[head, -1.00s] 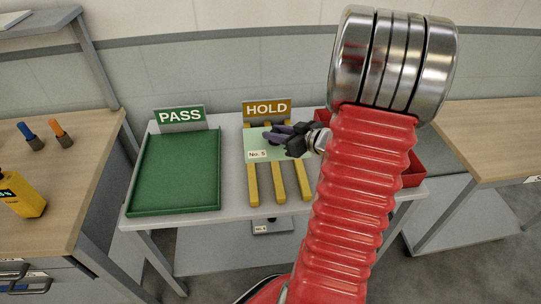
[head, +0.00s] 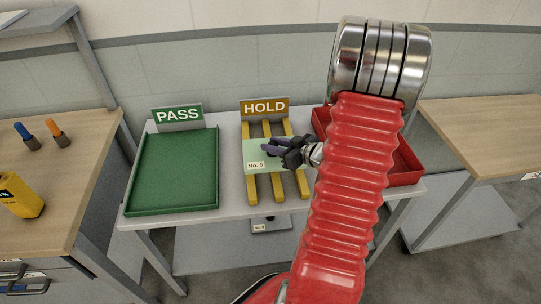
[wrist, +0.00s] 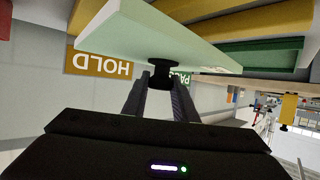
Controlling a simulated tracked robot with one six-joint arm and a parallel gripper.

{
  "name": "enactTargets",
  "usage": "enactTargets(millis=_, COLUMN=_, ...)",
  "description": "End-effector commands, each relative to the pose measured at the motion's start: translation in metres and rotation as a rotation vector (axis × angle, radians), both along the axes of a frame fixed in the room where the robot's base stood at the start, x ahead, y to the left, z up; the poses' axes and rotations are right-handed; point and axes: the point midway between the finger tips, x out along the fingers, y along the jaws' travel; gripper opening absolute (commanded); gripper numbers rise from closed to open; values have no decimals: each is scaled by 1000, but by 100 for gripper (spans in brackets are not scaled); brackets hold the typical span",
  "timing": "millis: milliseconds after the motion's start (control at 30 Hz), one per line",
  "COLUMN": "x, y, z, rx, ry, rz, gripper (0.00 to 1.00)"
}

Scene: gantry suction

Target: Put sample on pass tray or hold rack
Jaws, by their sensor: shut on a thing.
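The sample is a pale green plate (head: 257,152) labelled No. 5. My gripper (head: 271,149) is shut on it from the right; the wrist view shows the fingers (wrist: 160,85) closed on a black knob on the plate (wrist: 165,35).
A red tray (head: 405,172) stands right of the rack, partly hidden by my red arm. A wooden bench (head: 70,165) at the left carries a yellow device (head: 20,196) and two small capped items. Another bench (head: 490,130) is at the right.

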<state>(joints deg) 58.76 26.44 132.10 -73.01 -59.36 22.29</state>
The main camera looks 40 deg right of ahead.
Motion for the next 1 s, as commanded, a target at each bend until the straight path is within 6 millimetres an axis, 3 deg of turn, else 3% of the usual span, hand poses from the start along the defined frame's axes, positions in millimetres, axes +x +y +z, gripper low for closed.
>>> enactTargets(millis=267, x=0, y=0, z=-2, rx=1, ry=0, rz=1, gripper=0)
enactTargets(millis=667, x=0, y=1, z=-40, rx=2, ry=0, rz=1, gripper=0)
enactTargets(millis=1000, x=1, y=0, z=-41, rx=0, ry=-1, rz=1, gripper=0)
